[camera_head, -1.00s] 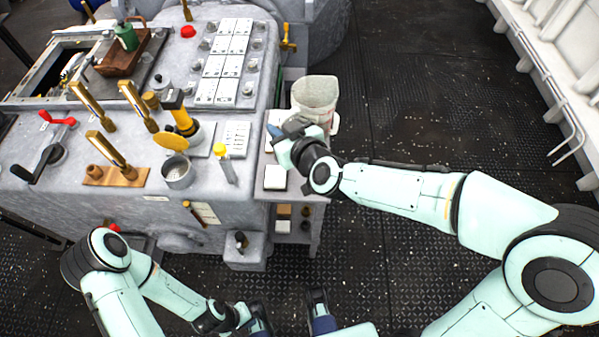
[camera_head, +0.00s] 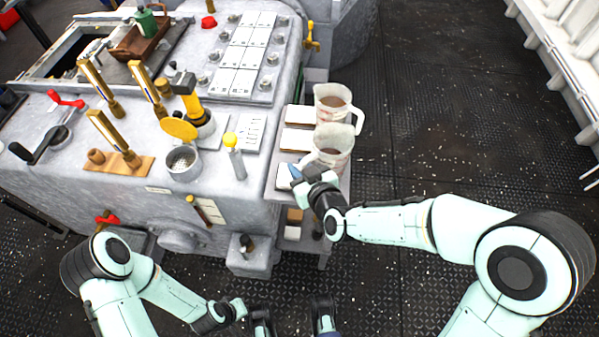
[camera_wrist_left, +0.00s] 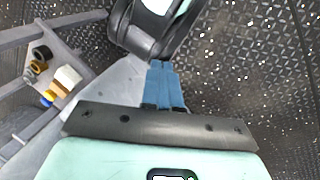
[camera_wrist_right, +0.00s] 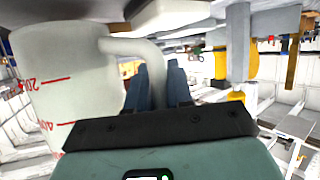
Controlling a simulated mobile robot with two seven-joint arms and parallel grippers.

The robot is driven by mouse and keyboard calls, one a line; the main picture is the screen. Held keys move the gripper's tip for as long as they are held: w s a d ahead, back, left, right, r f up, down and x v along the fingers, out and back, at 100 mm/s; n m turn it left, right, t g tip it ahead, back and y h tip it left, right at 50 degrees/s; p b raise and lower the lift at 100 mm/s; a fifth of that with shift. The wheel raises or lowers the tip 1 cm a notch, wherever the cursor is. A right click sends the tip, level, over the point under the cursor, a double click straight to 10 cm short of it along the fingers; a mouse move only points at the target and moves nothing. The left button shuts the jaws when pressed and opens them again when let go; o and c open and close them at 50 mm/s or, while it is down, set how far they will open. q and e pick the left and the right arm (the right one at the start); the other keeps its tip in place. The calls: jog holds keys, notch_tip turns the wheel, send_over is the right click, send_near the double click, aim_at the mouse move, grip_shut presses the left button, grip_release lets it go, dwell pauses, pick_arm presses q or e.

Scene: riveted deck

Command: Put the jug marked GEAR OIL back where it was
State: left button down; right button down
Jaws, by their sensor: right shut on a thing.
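Two translucent jugs with brown contents show in the head view at the side shelf. The far jug (camera_head: 333,96) stands at the shelf's outer edge, handle to the right. The near jug (camera_head: 334,146) is just in front of it and partly overlaps it. My right gripper (camera_head: 297,174) is shut on the near jug's handle. In the right wrist view this jug (camera_wrist_right: 65,85) shows red graduation marks, its handle running to the fingers (camera_wrist_right: 160,88). No GEAR OIL lettering is readable. I cannot tell if its base touches the shelf. My left gripper (camera_wrist_left: 164,85) is shut and empty, low by my base.
The narrow shelf (camera_head: 341,184) carries several white plates, one (camera_head: 297,140) beside the jugs. The grey machine (camera_head: 120,190) to its left has brass levers, a yellow-black tool (camera_head: 190,105) and a metal cup (camera_head: 182,163). Dark floor (camera_head: 450,120) to the right is clear.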

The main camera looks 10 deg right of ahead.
pick_arm(q)
jog(key=shift+w+a+f, duration=0.25)
jog(key=shift+w+f, duration=0.1)
jog(key=shift+w, duration=0.1)
pick_arm(e)
jog(key=shift+f, duration=0.7)
jog(key=shift+f, duration=0.15)
jog(key=c, duration=1)
grip_release()
pick_arm(q)
jog(key=shift+w+f, duration=0.1)
